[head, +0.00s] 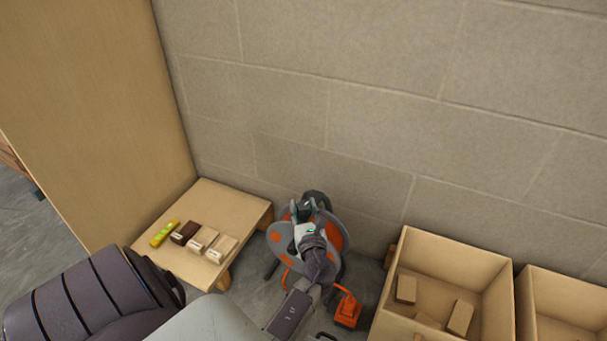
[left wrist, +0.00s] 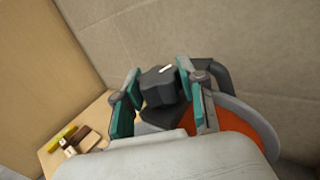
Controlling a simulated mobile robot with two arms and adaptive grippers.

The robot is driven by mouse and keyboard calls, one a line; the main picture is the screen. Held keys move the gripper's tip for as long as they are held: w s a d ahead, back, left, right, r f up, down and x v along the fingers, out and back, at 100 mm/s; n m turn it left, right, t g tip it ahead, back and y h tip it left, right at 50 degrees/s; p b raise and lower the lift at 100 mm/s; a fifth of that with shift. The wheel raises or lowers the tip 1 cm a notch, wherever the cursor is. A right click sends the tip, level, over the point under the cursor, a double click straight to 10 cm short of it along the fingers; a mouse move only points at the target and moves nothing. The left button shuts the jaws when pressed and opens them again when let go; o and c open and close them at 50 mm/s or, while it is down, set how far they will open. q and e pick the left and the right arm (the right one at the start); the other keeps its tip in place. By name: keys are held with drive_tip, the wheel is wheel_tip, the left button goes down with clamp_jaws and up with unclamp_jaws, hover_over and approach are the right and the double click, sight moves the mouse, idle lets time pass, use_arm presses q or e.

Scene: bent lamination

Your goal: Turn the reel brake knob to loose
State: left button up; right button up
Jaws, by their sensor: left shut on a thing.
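The cable reel (head: 280,239) stands on the floor against the wall, with an orange and grey drum; its drum edge also shows in the left wrist view (left wrist: 243,133). The brake knob (left wrist: 158,84) is a dark block with a white mark on its top. The mark points up and to the right in the left wrist view. My left gripper (head: 304,209) is at the top of the reel, its teal-padded fingers (left wrist: 158,73) on either side of the knob and shut on it. In the head view the gripper mostly hides the knob. My right gripper is not in view.
A low wooden table (head: 244,205) left of the reel bears a yellow-green level (head: 164,234) and several small blocks. An orange box (head: 348,311) lies on the floor right of the reel. Wooden bins (head: 458,251) stand further right. The wall is close behind.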

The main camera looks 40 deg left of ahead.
sight(303, 205)
use_arm(q)
drive_tip(key=n+g+y, duration=0.1)
drive_tip(key=n+g, duration=0.1)
drive_tip(key=g, duration=0.1)
drive_tip(key=n+g+y+b, duration=0.1)
drive_tip(key=n+g+y, duration=0.1)
drive_tip(key=n+g, duration=0.1)
drive_tip(key=shift+w+g, duration=0.1)
drive_tip(key=shift+g, duration=0.7)
drive_tip(key=shift+n+g+y+b, duration=0.4)
drive_tip(key=shift+n+g, duration=0.9)
drive_tip(key=shift+g, duration=0.4)
drive_tip(key=shift+n+g, duration=0.3)
drive_tip(key=shift+g, duration=0.2)
drive_tip(key=shift+a, duration=0.1)
drive_tip(key=o, duration=1.2)
drive_tip(key=shift+c, duration=0.2)
drive_tip(key=shift+r, duration=0.1)
wheel_tip(303, 205, up, 10)
drive_tip(key=shift+f, duration=0.1)
